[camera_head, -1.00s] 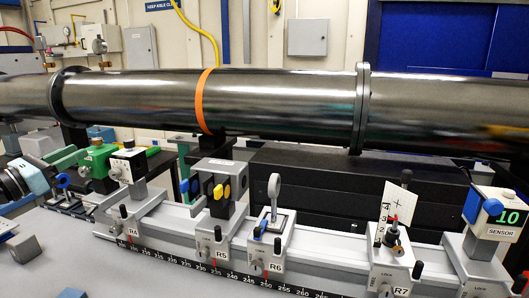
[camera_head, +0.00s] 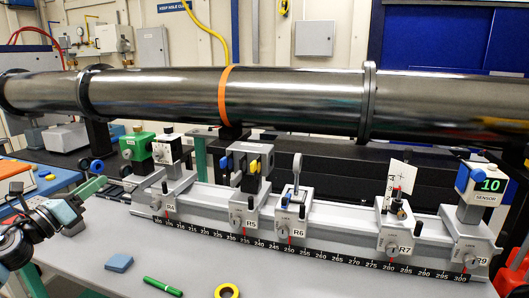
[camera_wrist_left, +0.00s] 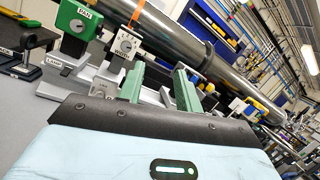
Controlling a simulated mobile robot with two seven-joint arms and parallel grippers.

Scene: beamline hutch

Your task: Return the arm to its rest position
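My left gripper (camera_head: 88,188), with a light blue body and green fingers, is at the left of the head view, in front of the left end of the rail (camera_head: 340,225). In the left wrist view its two green fingers (camera_wrist_left: 158,82) stand apart with nothing held between them. Beyond them are a green box (camera_wrist_left: 78,20) and a white box with a dial (camera_wrist_left: 126,43). In the head view the green box (camera_head: 137,148) stands just behind and right of the fingers, and looks apart from them. My right gripper is not in view.
The rail carries several carriers, including one with a sensor (camera_head: 483,188) at its right end. On the grey table lie a blue block (camera_head: 119,263), a green marker (camera_head: 163,287) and a yellow tape roll (camera_head: 227,291). A large metal pipe (camera_head: 300,95) runs behind.

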